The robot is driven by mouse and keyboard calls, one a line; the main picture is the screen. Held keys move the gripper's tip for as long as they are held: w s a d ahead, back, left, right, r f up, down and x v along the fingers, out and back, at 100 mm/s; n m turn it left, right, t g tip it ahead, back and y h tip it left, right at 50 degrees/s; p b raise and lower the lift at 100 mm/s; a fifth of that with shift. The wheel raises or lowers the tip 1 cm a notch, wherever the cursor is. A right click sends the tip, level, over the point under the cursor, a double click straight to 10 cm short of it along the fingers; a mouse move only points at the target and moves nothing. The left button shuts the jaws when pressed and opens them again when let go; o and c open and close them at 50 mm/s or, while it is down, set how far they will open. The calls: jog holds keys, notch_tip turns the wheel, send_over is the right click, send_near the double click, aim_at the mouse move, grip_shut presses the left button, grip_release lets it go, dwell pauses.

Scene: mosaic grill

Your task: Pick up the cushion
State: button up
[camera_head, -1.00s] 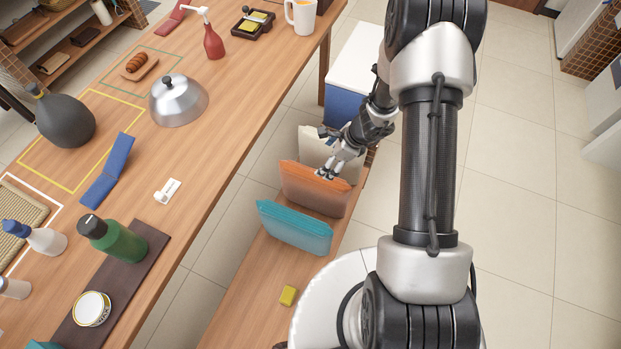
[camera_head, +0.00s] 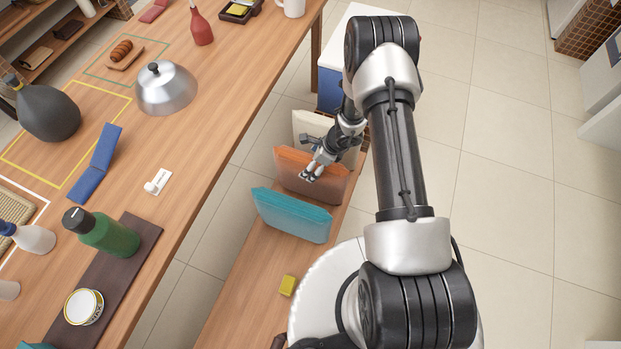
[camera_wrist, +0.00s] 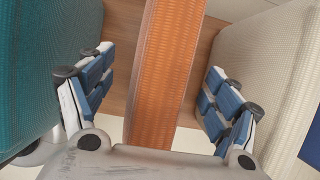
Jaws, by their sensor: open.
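An orange cushion (camera_head: 312,178) stands upright on the wooden bench (camera_head: 245,290), between a teal cushion (camera_head: 292,216) in front and a cream cushion (camera_head: 309,127) behind. My gripper (camera_head: 310,172) is at the top of the orange cushion. In the wrist view my gripper (camera_wrist: 158,100) is open. Its blue-padded fingers are on either side of the orange cushion (camera_wrist: 166,65), with a gap on both sides. The left finger is close to the teal cushion (camera_wrist: 45,70), the right finger close to the cream cushion (camera_wrist: 265,75). Whether they touch is unclear.
A long table (camera_head: 205,150) runs along the left, with a metal dome (camera_head: 166,90), a green bottle (camera_head: 105,233) and other items. A yellow sponge-like block (camera_head: 288,285) lies on the bench. A blue and white box (camera_head: 330,85) stands behind. Floor at right is clear.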

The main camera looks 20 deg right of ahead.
jog(key=x, duration=0.1)
jog(key=b+x, duration=0.1)
jog(key=x, duration=0.1)
jog(key=d+x, duration=0.1)
jog(key=x, duration=0.1)
jog(key=shift+s+a+f+b, duration=0.1)
jog(key=shift+s+f+b, duration=0.15)
jog(key=shift+b, duration=0.15)
jog(key=shift+f+b, duration=0.15)
jog(key=shift+b, duration=0.2)
jog(key=shift+c, duration=0.6)
jog(key=c, duration=1.5)
jog(key=shift+c, duration=0.3)
